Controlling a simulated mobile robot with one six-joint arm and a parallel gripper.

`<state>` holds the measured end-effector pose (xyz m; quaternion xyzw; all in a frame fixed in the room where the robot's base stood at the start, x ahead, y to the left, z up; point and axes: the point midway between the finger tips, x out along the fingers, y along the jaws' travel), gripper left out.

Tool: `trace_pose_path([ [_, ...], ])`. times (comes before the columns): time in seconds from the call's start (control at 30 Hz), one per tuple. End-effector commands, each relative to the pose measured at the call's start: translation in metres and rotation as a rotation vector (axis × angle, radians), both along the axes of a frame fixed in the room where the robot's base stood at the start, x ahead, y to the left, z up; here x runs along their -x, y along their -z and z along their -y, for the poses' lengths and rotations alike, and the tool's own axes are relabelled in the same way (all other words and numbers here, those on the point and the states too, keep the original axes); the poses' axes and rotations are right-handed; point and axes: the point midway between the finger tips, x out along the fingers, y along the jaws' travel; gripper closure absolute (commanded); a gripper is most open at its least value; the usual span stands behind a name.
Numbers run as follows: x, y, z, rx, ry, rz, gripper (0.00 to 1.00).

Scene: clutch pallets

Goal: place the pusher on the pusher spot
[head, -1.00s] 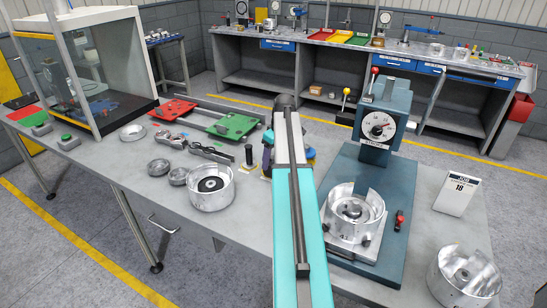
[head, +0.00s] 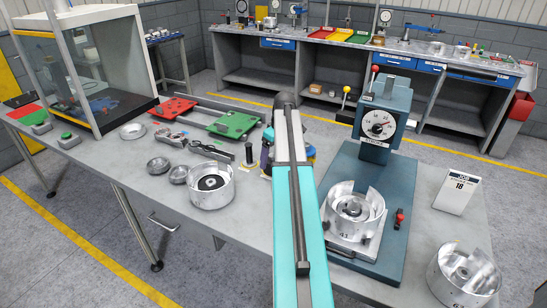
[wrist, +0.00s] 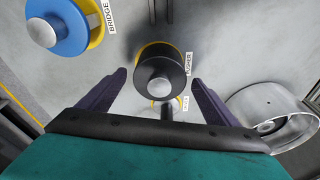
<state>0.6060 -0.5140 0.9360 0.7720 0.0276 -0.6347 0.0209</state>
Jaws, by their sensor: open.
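The pusher (wrist: 160,76) is a black round piece with a silver top, in the upper middle of the wrist view. It is over a yellow-edged spot (wrist: 148,50) with a partly hidden label (wrist: 188,64) that seems to read PUSHER. I cannot tell whether it is centred there. My gripper (wrist: 163,88) is open, its dark purple fingers apart on either side of the pusher, with gaps visible. In the head view, my arm covers the pusher and most of the gripper.
A blue bridge piece (wrist: 62,27) sits on a yellow spot at upper left in the wrist view. A thin black post (wrist: 168,112) stands close below the pusher. A silver housing (wrist: 272,117) is at right; a press (head: 378,150) stands right of my arm.

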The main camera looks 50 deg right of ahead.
Motion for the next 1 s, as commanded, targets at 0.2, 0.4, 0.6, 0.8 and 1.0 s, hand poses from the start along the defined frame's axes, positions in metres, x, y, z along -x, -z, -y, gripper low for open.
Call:
trace_pose_path([
  [0.2,0.003,-0.015,0.001,0.001,0.0,0.001,0.16],
  [0.4,0.007,-0.039,0.002,0.002,0.001,0.001,0.16],
  [0.6,0.012,-0.064,0.002,0.002,0.001,0.001,0.16],
  [0.8,0.018,-0.089,0.003,0.001,0.001,0.001,0.16],
  [1.0,0.022,-0.108,0.003,0.001,0.001,0.0,0.16],
])
